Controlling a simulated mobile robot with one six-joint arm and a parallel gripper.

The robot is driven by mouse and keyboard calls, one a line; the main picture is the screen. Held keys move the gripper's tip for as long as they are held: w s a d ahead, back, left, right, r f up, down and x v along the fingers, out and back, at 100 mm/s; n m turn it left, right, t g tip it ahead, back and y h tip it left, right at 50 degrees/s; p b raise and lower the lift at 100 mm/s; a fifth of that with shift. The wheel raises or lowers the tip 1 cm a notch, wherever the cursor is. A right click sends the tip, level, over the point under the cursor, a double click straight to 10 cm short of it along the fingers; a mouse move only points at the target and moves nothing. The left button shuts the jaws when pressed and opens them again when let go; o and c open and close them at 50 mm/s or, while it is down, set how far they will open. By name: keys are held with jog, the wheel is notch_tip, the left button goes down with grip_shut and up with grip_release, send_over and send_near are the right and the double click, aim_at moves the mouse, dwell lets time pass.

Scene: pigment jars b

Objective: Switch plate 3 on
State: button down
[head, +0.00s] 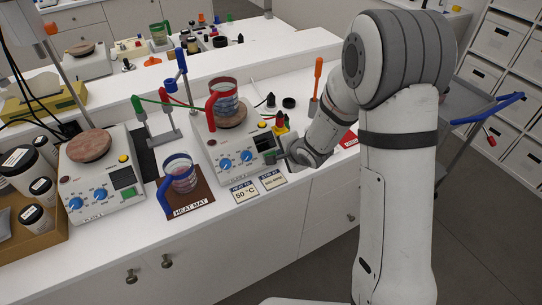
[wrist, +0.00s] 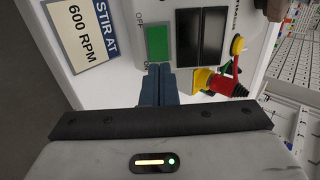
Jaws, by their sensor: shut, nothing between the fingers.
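A white hot plate (head: 213,155) with two blue knobs stands mid-bench, carrying a red-banded beaker (head: 224,103). Its front lettering is too small to read, so I cannot confirm its number. In the wrist view its green rocker switch (wrist: 157,43) lies between OFF and ON marks, beside a dark display (wrist: 200,36). My gripper (wrist: 157,70) is shut and empty, its fingertips at the ON end of the switch; I cannot tell whether they touch. In the head view my gripper (head: 283,153) is at the plate's right front corner, hiding part of it.
A second hot plate (head: 101,178) stands left, by a box of jars (head: 45,232). A blue-banded beaker (head: 180,177) stands on the heat mat (head: 190,206). Cards reading 50 °C (head: 245,192) and 600 RPM (wrist: 88,28) lie in front.

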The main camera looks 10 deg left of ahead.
jog(key=shift+w+f, duration=0.1)
jog(key=shift+f, duration=0.05)
jog(key=shift+w+a+f, duration=0.15)
jog(key=shift+w+f, duration=0.05)
dwell(0.3)
jog(key=shift+r, duration=0.1)
jog(key=p+v, duration=0.3)
jog(key=v, duration=0.8)
jog(key=shift+s+p, duration=0.25)
jog(key=shift+p, duration=0.1)
jog(key=shift+r, duration=0.2)
jog(key=s+d+r+n+g+h+b, duration=0.1)
jog(key=s+d+r+n+h+b, duration=0.2)
jog(key=s+d, duration=0.35)
jog(key=s+d+r+n+g+h+b, duration=0.1)
jog(key=s+d+r+n+h, duration=0.25)
jog(key=s+d+r, duration=0.35)
jog(key=s+n+g+y+b, duration=0.1)
jog(key=s+n+g, duration=0.1)
jog(key=s+n, duration=0.3)
jog(key=s, duration=0.3)
jog(key=shift+r, duration=0.25)
